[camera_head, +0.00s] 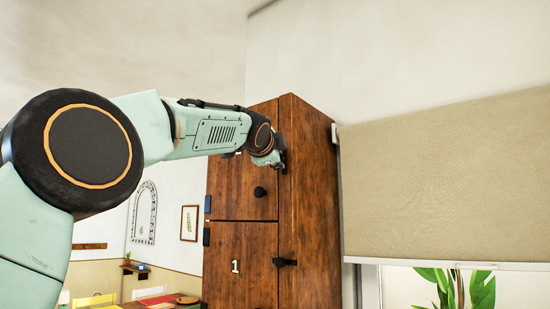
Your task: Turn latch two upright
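A tall wooden cabinet (312,200) stands at the centre with two doors visible, one above the other. The lower door (240,285) carries a white "1". The black latch (286,262) beside it lies roughly level across the door's right edge. The upper door (230,186) has a round black knob (260,191). My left gripper (279,158) is at the upper door's right edge, where it covers any latch there. I cannot tell whether it touches or grips one, or whether its fingers are open. The upper door's number is hidden behind my arm. My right gripper is out of view.
Dark hinges (207,204) sit on the cabinet's left side. A beige blind (445,180) covers the window close on the right, with a plant (460,288) below it. A table (160,302) and chairs stand far off at lower left.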

